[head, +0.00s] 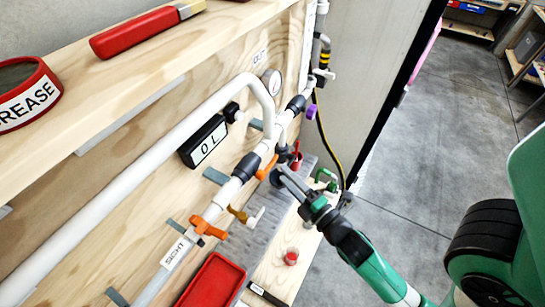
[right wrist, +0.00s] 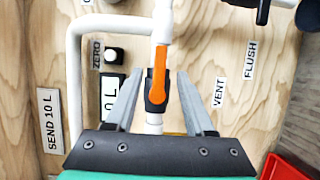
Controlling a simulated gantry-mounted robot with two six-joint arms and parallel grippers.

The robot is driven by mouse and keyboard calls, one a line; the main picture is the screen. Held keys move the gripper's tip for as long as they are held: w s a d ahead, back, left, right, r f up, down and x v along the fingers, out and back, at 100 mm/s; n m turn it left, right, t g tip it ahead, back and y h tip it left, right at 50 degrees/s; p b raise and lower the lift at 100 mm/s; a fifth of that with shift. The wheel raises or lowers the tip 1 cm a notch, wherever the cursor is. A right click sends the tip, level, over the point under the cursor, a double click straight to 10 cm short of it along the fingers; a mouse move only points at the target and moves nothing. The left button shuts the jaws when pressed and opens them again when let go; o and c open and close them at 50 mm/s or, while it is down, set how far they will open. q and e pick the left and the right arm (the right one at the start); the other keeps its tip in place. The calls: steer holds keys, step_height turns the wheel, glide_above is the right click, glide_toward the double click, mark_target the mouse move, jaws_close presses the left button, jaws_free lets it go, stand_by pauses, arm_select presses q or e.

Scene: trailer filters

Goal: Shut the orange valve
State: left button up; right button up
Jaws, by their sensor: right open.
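An orange lever handle (right wrist: 158,72) lies nearly in line with the white pipe (right wrist: 154,120) on a dark valve body. It sits between the fingers of my right gripper (right wrist: 161,78), which are open, one on each side; contact cannot be told. In the head view the orange handle (head: 266,167) is partly hidden beside my right gripper (head: 278,176). A second orange valve (head: 203,228) sits lower on the pipework. My left gripper is not in view.
A display (head: 207,142) and a pressure gauge (head: 271,82) are beside the pipes on the wooden panel. A red tray (head: 212,281) is below. A shelf (head: 150,62) with a grease tin (head: 26,94) is above. Open floor (head: 425,150) lies right.

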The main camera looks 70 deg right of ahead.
mark_target(274, 163)
steer(key=x, duration=0.7)
jaws_close()
stand_by(1.2)
